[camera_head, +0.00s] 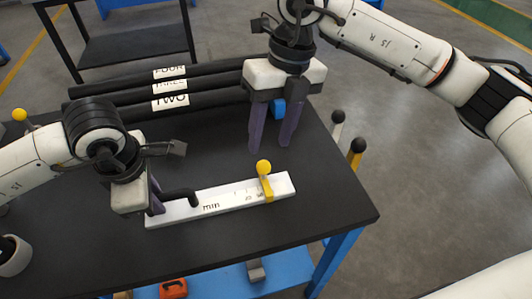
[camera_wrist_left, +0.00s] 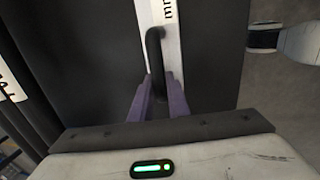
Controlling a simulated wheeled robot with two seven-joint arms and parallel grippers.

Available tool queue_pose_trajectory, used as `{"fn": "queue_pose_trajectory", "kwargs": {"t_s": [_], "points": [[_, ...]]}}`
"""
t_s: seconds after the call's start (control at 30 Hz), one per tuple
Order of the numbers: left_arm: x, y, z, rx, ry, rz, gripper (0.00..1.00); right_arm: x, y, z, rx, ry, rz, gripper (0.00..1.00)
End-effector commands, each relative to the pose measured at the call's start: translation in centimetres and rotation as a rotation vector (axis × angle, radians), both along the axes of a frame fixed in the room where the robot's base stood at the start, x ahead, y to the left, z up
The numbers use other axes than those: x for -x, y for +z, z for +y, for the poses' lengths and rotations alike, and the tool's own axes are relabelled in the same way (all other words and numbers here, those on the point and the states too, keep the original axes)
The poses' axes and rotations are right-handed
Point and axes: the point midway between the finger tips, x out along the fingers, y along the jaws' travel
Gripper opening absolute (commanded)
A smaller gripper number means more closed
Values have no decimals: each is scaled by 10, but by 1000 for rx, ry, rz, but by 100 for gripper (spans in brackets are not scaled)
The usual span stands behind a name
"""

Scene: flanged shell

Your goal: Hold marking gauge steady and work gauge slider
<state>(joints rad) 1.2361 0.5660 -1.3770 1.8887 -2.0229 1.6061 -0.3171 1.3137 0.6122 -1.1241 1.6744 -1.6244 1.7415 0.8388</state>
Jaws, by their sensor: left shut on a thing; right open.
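The marking gauge (camera_head: 227,204) is a long white bar with a printed scale and the word "min", lying on the black table. Its yellow slider (camera_head: 264,181) with a round knob sits near the right end. A black handle (camera_head: 180,196) rises at the left end. My left gripper (camera_head: 155,207) is shut on this handle; the left wrist view shows the purple fingers (camera_wrist_left: 157,105) on both sides of the handle (camera_wrist_left: 156,50). My right gripper (camera_head: 270,151) is open and empty, pointing down above the table behind the slider, apart from the gauge.
Three black tubes (camera_head: 210,88) labelled "TWO", "THREE" and "FOUR" lie along the table's back. Two upright posts with a black knob (camera_head: 338,117) and a yellow-black body (camera_head: 356,152) stand at the right edge. The table top (camera_head: 330,205) is bare right of the gauge.

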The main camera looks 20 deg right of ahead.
Motion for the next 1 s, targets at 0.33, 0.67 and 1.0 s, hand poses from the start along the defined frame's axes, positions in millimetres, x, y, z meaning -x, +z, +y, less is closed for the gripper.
{"fn": "queue_pose_trajectory", "kwargs": {"t_s": [0.33,0.67,1.0], "points": [[0,0,0,-1,0,-1,0,-1,31,-6,1,-1,1,43],[0,0,0,-1,0,-1,17,-1,31,-6,0,-1,1,43],[0,0,0,0,0,0,37,-1,31,-6,0,-1,1,43]]}}
